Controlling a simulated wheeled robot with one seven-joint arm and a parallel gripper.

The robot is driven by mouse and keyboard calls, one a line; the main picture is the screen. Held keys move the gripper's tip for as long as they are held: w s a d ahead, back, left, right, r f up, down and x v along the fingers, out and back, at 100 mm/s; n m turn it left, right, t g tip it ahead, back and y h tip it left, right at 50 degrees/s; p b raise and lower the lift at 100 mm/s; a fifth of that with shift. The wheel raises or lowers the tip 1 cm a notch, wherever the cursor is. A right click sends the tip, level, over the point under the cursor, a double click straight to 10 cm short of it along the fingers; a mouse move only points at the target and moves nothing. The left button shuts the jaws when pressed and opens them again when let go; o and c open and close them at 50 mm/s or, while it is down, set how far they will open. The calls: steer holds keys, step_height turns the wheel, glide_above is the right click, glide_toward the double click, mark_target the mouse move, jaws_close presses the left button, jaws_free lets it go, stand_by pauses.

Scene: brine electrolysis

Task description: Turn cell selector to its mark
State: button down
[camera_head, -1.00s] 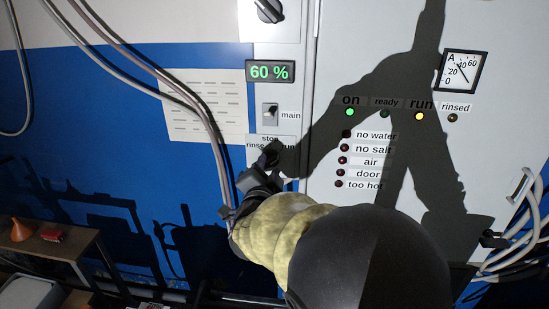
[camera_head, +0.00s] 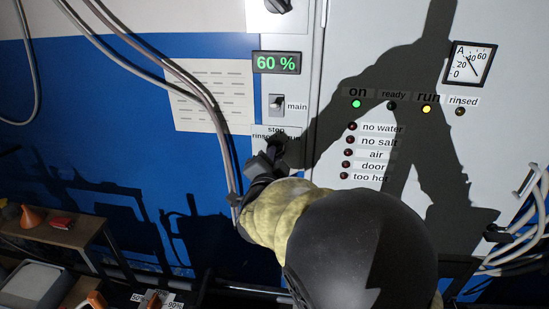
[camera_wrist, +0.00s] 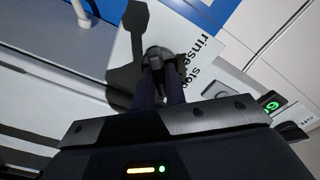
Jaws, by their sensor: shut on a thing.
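The selector is a dark knob (camera_wrist: 157,54) on a white plate (camera_wrist: 190,28) lettered "rinse" and "stop" in the wrist view. In the head view the knob (camera_head: 277,152) is mostly hidden behind my gripper, below the word "stop", with "rinse" at left and "run" partly covered at right. My gripper (camera_wrist: 160,88) is shut on the knob, one dark finger on each side. It also shows in the head view (camera_head: 268,162) at the plate. I cannot tell exactly where the knob points.
Above the selector are a main switch (camera_head: 277,101) and a display (camera_head: 277,62) reading 60 %. The on lamp (camera_head: 356,104) is green and the run lamp (camera_head: 426,109) yellow. Grey hoses (camera_head: 185,75) hang close left of my gripper. A shelf (camera_head: 60,232) is at lower left.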

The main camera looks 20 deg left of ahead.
steer(key=shift+n, duration=4.8)
steer(key=c, duration=1.4)
jaws_free()
steer(key=shift+c, duration=0.2)
steer(key=shift+s, duration=0.2)
